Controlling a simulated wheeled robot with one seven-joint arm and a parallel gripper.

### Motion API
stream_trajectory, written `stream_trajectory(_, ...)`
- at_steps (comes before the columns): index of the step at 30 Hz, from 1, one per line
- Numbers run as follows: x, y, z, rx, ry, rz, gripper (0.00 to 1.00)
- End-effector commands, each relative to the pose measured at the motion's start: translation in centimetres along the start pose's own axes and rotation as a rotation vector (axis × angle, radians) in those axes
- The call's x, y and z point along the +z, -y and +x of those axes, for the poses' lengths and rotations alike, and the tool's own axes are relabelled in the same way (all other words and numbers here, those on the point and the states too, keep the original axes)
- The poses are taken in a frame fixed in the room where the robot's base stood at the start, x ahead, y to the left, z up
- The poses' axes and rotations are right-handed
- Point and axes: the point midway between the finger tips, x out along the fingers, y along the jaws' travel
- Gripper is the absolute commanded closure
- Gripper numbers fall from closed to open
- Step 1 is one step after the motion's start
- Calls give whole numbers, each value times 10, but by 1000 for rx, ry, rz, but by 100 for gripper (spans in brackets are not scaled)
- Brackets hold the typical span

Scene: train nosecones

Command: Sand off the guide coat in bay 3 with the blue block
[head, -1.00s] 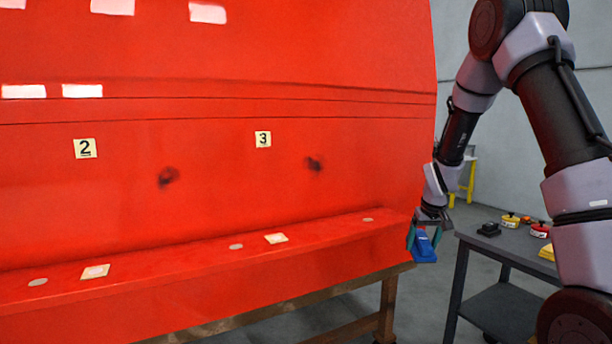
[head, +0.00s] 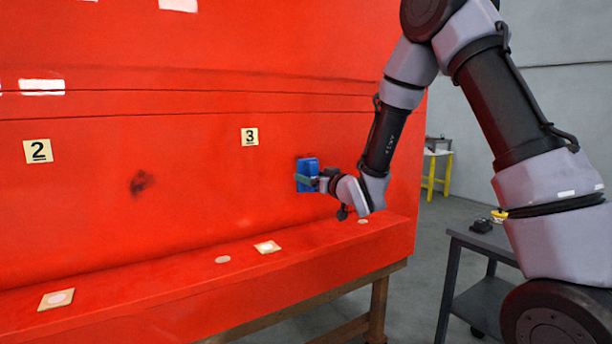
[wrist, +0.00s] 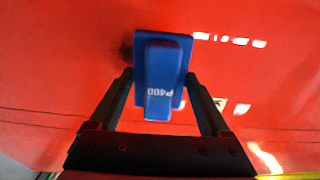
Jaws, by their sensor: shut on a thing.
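My gripper (head: 312,180) is shut on the blue block (head: 307,167), in front of the red panel (head: 180,190), to the right of and below the "3" label (head: 250,137). The block also shows in the wrist view (wrist: 162,75), marked P400, between both fingers (wrist: 160,95). Part of a dark guide-coat smudge (wrist: 127,50) shows beside the block in the wrist view. In the head view this smudge is hidden behind the block. I cannot tell whether the block touches the panel.
Another dark smudge (head: 142,183) lies below the "2" label (head: 38,151). A red ledge (head: 190,262) with pale discs and square pads juts out below. A grey cart (head: 470,237) stands at the lower right, with floor between it and the panel's stand.

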Motion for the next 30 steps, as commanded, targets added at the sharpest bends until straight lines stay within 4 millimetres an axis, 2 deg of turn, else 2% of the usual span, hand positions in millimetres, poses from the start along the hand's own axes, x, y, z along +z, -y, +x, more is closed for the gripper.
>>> stream_trajectory(5, -4, 6, 6, -15, -14, -1, 64)
stream_trajectory(18, -5, 6, 49, -13, -13, -2, 64)
stream_trajectory(30, -5, 6, 59, -13, -12, -2, 64)
